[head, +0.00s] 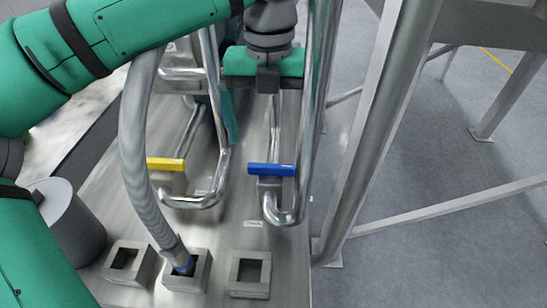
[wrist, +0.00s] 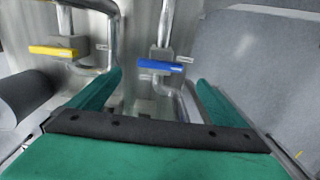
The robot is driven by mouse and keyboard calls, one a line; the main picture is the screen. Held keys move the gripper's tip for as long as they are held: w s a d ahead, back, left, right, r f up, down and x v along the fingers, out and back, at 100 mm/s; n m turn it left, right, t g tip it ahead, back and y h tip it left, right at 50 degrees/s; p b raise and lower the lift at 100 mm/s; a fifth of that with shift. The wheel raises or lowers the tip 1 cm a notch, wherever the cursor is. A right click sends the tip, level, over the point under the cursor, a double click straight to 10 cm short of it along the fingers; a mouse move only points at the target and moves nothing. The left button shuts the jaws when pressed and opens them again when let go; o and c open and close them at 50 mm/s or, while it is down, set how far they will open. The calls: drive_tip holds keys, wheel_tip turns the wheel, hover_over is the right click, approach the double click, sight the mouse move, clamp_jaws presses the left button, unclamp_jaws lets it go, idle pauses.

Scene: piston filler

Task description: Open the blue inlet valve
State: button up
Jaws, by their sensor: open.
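The blue inlet valve handle (head: 271,169) lies crosswise on its steel pipe, to the right of the yellow handle. It also shows in the wrist view (wrist: 161,66), ahead of my gripper and between the lines of its two fingers. My gripper (wrist: 158,90) is open and empty, with its green fingers spread wide and apart from the handle. In the head view my gripper (head: 264,62) hangs above and behind the blue handle, by the vertical pipes. One finger points down to the left of the blue handle's pipe; the other is largely hidden.
A yellow valve handle (head: 165,164) sits on the neighbouring pipe to the left. A ribbed hose (head: 134,135) runs down into the middle of several square sockets. A grey cylinder (head: 67,219) stands at the left. A steel leg (head: 383,120) rises close on the right.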

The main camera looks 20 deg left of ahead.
sight(271, 165)
wheel_tip(271, 165, down, 8)
drive_tip(key=shift+f, duration=0.15)
drive_tip(key=shift+c, duration=0.4)
drive_tip(key=c, duration=1)
